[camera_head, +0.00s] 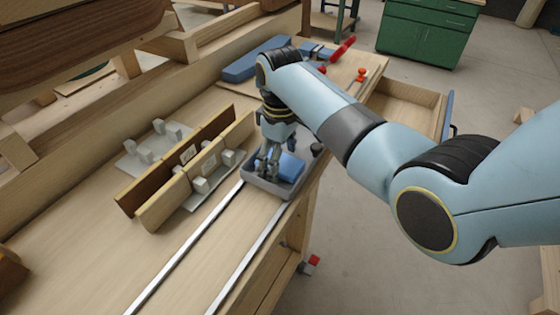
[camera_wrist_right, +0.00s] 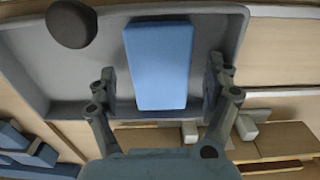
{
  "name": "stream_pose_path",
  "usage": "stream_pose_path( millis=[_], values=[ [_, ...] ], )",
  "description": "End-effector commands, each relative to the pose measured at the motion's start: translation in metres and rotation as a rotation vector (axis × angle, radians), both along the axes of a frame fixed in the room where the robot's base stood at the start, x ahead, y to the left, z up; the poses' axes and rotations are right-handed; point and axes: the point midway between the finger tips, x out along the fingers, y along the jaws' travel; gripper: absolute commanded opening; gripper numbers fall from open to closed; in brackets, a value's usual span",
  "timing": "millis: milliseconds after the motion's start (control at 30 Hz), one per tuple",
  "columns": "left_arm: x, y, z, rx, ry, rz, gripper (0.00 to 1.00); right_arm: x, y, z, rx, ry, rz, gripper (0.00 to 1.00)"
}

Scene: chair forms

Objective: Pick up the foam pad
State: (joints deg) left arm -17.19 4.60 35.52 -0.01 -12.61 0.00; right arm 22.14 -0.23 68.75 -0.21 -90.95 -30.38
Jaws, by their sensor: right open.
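The blue foam pad (camera_wrist_right: 160,65) lies in a shallow grey tray; in the head view the pad (camera_head: 291,168) is partly hidden by my gripper. My right gripper (camera_head: 268,166) points down over the tray. In the right wrist view its fingers (camera_wrist_right: 160,85) are open, one on each side of the pad's near end, with gaps between them and the pad. My left gripper is not in view.
Wooden boards in grey holders (camera_head: 165,200) stand left of the tray. A larger blue block (camera_head: 250,62) and red-handled tools (camera_head: 342,48) lie behind. Two metal rails (camera_head: 185,253) run along the bench.

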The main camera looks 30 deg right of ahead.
Motion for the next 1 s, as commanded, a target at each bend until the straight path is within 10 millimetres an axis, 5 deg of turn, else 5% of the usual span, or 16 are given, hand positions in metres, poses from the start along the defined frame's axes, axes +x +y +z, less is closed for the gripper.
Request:
stream_pose_path(
  millis=[167, 467, 833, 1000],
  values=[
    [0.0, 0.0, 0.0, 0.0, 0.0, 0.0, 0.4, 0.0, 0.0, 0.0, 0.0, 0.0, 0.0, 0.82],
    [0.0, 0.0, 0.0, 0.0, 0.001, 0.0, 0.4, 0.0, 0.0, 0.0, 0.0, 0.0, 0.0, 0.43],
    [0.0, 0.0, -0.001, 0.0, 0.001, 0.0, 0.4, 0.001, 0.0, 0.004, 0.0, -0.002, 0.0, 0.41],
    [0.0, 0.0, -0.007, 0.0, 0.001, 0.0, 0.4, 0.002, 0.0, 0.031, 0.0, -0.007, 0.0, 0.41]
  ],
)
